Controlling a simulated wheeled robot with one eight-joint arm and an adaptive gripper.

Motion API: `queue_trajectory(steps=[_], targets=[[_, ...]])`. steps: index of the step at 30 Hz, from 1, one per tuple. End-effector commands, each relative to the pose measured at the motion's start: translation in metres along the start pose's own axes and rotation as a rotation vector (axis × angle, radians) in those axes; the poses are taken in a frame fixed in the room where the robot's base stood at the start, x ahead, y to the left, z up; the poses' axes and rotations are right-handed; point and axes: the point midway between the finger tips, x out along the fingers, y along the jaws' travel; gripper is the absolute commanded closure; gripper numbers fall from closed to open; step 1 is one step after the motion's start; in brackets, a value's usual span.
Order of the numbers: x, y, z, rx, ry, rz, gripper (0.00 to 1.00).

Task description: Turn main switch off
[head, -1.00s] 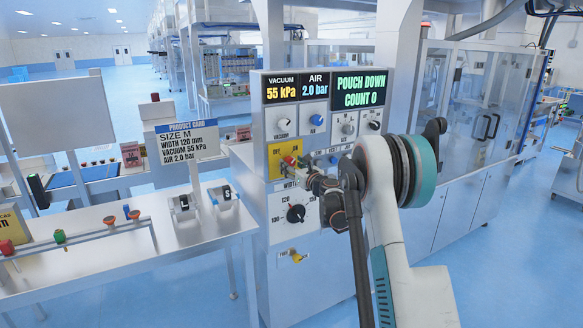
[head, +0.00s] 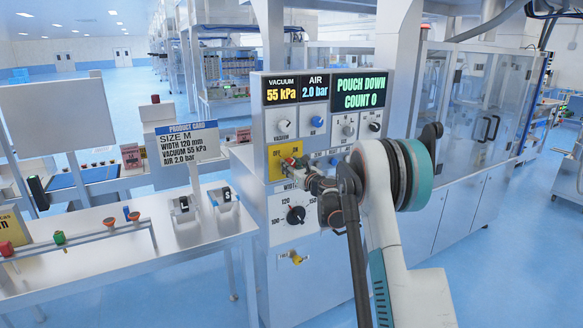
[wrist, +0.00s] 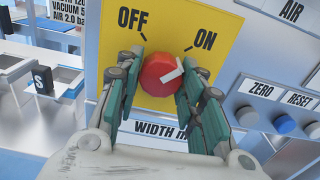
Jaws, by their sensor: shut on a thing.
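The main switch is a red knob (wrist: 158,82) on a yellow plate (wrist: 222,22) marked OFF at upper left and ON at upper right. A white mark on the knob slants up and right, toward ON. In the wrist view my gripper (wrist: 161,70) has one finger on each side of the knob and is shut on it. In the head view my gripper (head: 296,166) is at the yellow plate (head: 275,168) on the control panel, and it hides most of the knob.
Displays (head: 281,90) are above. A table (head: 120,275) with a product card (head: 188,143) stands at left.

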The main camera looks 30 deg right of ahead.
Motion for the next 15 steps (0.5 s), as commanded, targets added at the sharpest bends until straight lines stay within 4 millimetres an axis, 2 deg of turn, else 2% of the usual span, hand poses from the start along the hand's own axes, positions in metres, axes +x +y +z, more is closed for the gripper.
queue_trajectory(steps=[8,15], targets=[[-0.0001,-0.0004,-0.0004,-0.150,0.000,0.000,0.88],[-0.0003,-0.0008,-0.0004,-0.366,0.000,0.000,0.88]])
